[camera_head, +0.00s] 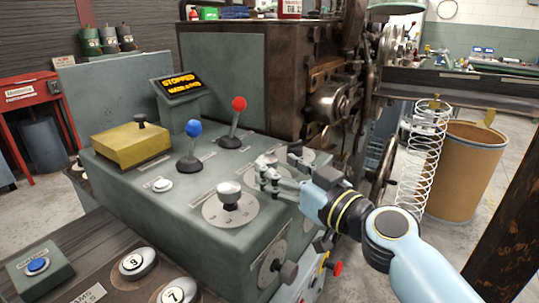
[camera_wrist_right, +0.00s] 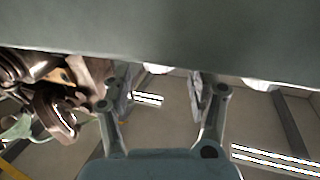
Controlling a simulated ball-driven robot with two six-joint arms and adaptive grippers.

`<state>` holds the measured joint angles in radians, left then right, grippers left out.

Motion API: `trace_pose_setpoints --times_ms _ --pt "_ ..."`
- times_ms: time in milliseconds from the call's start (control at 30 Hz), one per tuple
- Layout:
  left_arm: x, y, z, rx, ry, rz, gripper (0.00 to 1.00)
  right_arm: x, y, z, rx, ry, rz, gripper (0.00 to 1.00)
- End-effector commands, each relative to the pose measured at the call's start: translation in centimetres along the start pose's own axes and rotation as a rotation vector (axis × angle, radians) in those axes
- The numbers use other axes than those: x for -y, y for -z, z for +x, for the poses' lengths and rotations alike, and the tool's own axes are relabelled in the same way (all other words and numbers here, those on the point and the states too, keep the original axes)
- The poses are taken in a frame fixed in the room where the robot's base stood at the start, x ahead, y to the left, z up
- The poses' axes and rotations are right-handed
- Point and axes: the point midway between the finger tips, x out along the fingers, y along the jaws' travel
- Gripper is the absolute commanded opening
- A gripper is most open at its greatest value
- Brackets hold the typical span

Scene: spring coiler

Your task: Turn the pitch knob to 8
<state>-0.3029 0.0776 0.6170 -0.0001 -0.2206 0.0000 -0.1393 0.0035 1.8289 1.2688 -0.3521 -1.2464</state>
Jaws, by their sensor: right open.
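A green-grey control console (camera_head: 150,210) carries several knobs and levers. A silver-topped knob (camera_head: 229,192) stands on a round marked dial (camera_head: 212,212) on its top. A second dark knob (camera_head: 296,150) stands farther back on another dial, partly behind my right gripper. A third knob (camera_head: 287,271) sticks out of the front face. The labels are too small to read, so I cannot tell which is the pitch knob. My right gripper (camera_head: 266,173) is open over the console top, between the two top knobs. Its spread fingers show in the wrist view (camera_wrist_right: 160,92); no knob shows between them.
A blue-ball lever (camera_head: 193,129) and a red-ball lever (camera_head: 238,104) stand behind the silver-topped knob. A display (camera_head: 178,85) reads STOPPED. A yellow box (camera_head: 130,146) sits at the console's left. Numbered round pieces (camera_head: 135,264) are in front. A spring (camera_head: 424,160) hangs at right.

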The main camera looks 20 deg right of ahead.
Motion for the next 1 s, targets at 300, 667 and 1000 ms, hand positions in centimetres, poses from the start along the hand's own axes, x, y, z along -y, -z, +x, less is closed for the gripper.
trace_pose_setpoints --times_ms 300,667,1000 --pt "0.1 0.4 -0.7 -0.005 0.0 0.0 0.0 0.0 0.0 3.1 0.001 0.0 0.0 0.59" --pt "0.2 0.6 -0.7 -0.009 0.002 0.0 0.0 0.0 -0.1 3.2 0.001 0.0 0.0 0.44" --pt "0.2 0.6 -0.7 -0.009 0.002 0.001 0.0 0.0 -0.1 3.2 0.001 0.0 0.0 0.02"
